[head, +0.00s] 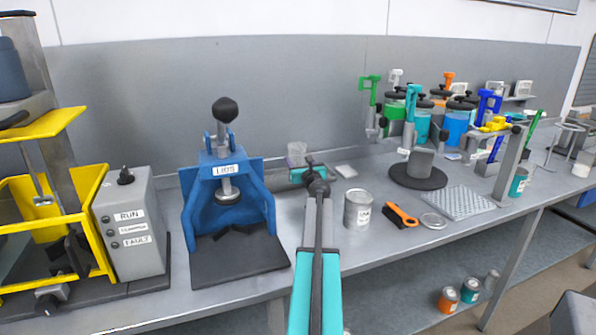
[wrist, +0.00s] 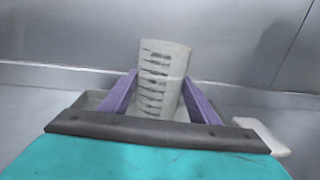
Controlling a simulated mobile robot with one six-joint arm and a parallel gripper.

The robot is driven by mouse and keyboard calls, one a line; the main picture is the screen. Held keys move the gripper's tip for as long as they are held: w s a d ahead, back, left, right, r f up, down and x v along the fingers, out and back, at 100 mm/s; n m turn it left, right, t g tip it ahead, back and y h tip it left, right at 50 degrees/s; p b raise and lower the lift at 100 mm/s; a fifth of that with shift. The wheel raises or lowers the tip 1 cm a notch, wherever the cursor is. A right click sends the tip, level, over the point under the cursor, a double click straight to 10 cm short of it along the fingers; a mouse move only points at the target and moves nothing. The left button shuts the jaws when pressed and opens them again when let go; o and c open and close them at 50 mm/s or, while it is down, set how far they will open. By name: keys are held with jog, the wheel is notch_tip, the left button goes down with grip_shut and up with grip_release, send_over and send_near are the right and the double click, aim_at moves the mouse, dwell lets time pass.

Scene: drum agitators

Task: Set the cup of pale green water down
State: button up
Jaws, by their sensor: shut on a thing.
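The cup (wrist: 163,65) is a pale, translucent grey-white vessel with dark graduation marks, almost upright and tilted slightly in the wrist view. My gripper (wrist: 160,98) is shut on it, with a purple finger on either side. In the head view the cup (head: 297,149) shows just behind my gripper (head: 308,172), near the back of the bench. No green tint shows clearly in the cup. Its base is hidden by my gripper, so I cannot tell whether it touches the bench (head: 375,235).
A blue press (head: 232,185) stands left of my arm. A grey can (head: 357,209) and an orange-handled brush (head: 401,216) are to the right. A flat white piece (head: 345,171) lies beside my gripper. The back wall panel (head: 290,85) is close behind the cup.

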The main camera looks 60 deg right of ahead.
jog(key=shift+f+b, duration=0.35)
jog(key=shift+f, duration=1.55)
jog(key=shift+f, duration=0.15)
jog(key=o, duration=1.2)
jog(key=shift+r, duration=0.2)
jog(key=shift+b+v, duration=0.65)
jog(key=shift+v, duration=5.4)
jog(key=shift+w, duration=0.1)
